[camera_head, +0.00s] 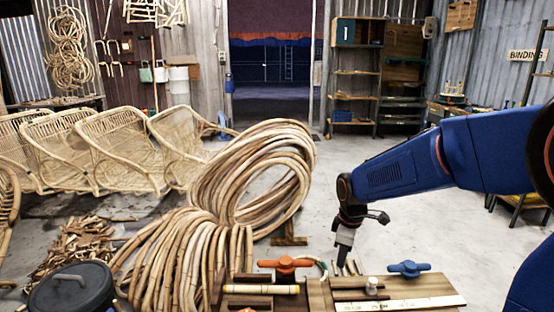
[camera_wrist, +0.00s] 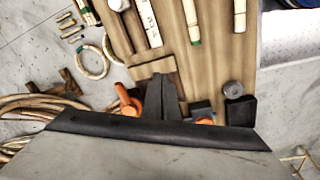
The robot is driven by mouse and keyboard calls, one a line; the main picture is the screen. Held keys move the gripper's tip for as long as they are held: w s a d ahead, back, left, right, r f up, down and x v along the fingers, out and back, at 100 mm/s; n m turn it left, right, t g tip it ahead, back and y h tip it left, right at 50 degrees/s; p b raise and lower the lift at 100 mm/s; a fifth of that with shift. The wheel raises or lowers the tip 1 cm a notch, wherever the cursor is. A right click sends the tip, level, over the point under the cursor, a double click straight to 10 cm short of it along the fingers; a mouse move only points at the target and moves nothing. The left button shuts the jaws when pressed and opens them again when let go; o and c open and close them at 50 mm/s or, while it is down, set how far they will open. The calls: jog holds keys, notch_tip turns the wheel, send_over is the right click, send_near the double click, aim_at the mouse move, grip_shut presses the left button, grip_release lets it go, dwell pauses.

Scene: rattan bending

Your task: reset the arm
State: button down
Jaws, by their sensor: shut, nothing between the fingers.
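My gripper (camera_head: 343,258) hangs from my blue arm, pointing down over the back edge of the wooden workbench (camera_head: 318,293) in the head view. Its fingers are shut together and empty. In the wrist view the closed dark fingers of my gripper (camera_wrist: 163,98) point over the board, between an orange clamp handle (camera_wrist: 128,100) and a small dark block (camera_wrist: 238,110). The exact height of the fingertips above the board is hard to tell.
An orange clamp (camera_head: 286,266) and a blue clamp (camera_head: 408,268) stand on the bench. Large rattan coils (camera_head: 255,180) lie left of my gripper. Woven chairs (camera_head: 105,150) line the left. A dark bin (camera_head: 72,290) stands at front left. The floor behind the bench is mostly clear.

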jog(key=s+d+r+m+t, duration=0.1)
jog(key=s+d+r+m, duration=0.1)
jog(key=s, duration=0.7)
jog(key=s+d+r+m+t, duration=0.1)
jog(key=s+d+r+m, duration=0.2)
jog(key=s+m, duration=0.3)
jog(key=s+d+r+m+t, duration=0.1)
jog(key=s+d+r+m, duration=0.2)
jog(key=s, duration=0.9)
jog(key=shift+s+d+m, duration=0.3)
jog(key=shift+d+m, duration=0.4)
jog(key=shift+m, duration=0.2)
jog(key=shift+r, duration=0.1)
